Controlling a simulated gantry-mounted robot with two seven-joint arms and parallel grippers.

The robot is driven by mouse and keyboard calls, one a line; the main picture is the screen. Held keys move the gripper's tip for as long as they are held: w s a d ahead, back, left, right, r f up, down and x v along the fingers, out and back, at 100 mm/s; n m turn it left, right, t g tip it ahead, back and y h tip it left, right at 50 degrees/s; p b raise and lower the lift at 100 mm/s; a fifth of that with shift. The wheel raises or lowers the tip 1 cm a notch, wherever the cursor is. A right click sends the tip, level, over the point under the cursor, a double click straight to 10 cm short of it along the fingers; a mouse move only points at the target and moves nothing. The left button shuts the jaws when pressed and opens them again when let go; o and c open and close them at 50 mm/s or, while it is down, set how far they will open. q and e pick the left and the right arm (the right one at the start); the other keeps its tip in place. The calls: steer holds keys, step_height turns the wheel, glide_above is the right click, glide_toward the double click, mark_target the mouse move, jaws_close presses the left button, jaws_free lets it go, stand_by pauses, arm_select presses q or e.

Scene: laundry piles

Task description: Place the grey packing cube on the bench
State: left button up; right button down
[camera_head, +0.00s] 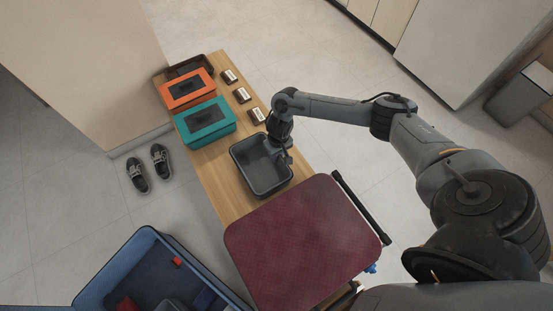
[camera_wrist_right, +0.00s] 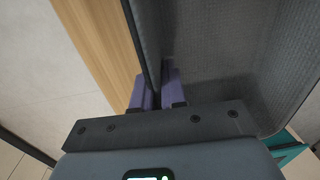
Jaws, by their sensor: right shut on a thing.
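The grey packing cube (camera_head: 262,172) is an open-topped box with a dark rim, over the wooden bench (camera_head: 215,172) in the head view. My right gripper (camera_head: 284,154) is at the cube's right side, shut on its wall. In the right wrist view the two purple fingers (camera_wrist_right: 158,90) pinch the thin dark edge of the grey cube (camera_wrist_right: 230,40), whose inside fills the right of that view. The cube looks level and empty. I cannot tell whether its underside touches the bench. My left gripper is not in view.
A teal cube (camera_head: 207,122), an orange cube (camera_head: 187,89) and a dark box (camera_head: 187,66) line the bench's far end, beside small label blocks (camera_head: 242,95). A burgundy flat surface (camera_head: 305,240) lies nearer. An open blue suitcase (camera_head: 150,262) and shoes (camera_head: 149,168) are at left.

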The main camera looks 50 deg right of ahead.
step_height(320, 180, down, 2)
steer(key=shift+b, duration=0.35)
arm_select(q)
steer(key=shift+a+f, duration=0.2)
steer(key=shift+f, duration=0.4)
arm_select(e)
steer(key=c, duration=1.2)
jaws_free()
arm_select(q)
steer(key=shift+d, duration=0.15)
